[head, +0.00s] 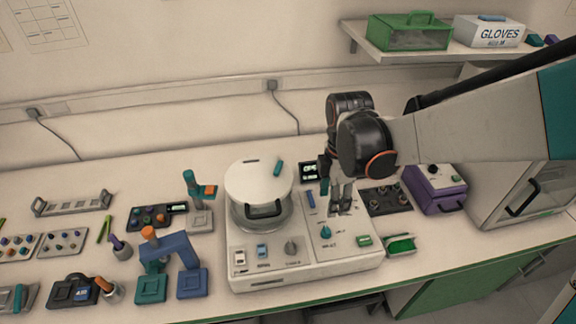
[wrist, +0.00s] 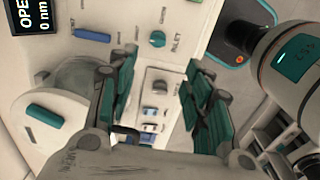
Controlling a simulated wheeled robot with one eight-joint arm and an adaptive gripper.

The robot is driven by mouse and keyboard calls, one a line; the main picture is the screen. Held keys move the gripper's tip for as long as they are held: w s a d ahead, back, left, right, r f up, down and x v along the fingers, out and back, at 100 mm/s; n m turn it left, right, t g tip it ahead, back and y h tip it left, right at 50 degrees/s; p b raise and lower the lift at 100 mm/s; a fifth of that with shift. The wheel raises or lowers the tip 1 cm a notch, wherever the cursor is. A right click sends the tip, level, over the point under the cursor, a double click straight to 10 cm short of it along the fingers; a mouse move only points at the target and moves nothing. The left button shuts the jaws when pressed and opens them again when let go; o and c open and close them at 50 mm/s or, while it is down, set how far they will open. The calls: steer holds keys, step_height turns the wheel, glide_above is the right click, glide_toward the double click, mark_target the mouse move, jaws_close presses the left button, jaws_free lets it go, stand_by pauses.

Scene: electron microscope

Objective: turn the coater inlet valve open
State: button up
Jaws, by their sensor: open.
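The white coater (head: 300,277) stands on the bench with a round lidded chamber (head: 260,183) on its left side. The coater inlet valve is a small teal knob (head: 325,232) on its top panel. In the wrist view the teal knob (wrist: 157,38) has an INLET label beside it, and nothing touches it there. My gripper (head: 341,208) points down over the right part of the panel, just behind the knob. In the wrist view my gripper (wrist: 162,88) has its teal-padded fingers wide apart with nothing between them.
A blue lever (head: 310,198) and a grey knob (head: 291,247) are also on the coater. A small display (wrist: 32,14) reads "OPE" and "0 nm", partly cut off. A green tray (head: 400,244), a dark block (head: 384,198) and a purple box (head: 437,190) stand close on the right.

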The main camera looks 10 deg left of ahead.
mark_target(327, 229)
steer(key=f+b, duration=0.2)
steer(key=f, duration=0.5)
steer(key=f+b, duration=0.2)
steer(key=f, duration=0.5)
steer(key=shift+w+a+b, duration=0.1)
steer(key=shift+w+b, duration=0.1)
steer(key=shift+b, duration=0.1)
steer(key=c, duration=1.1)
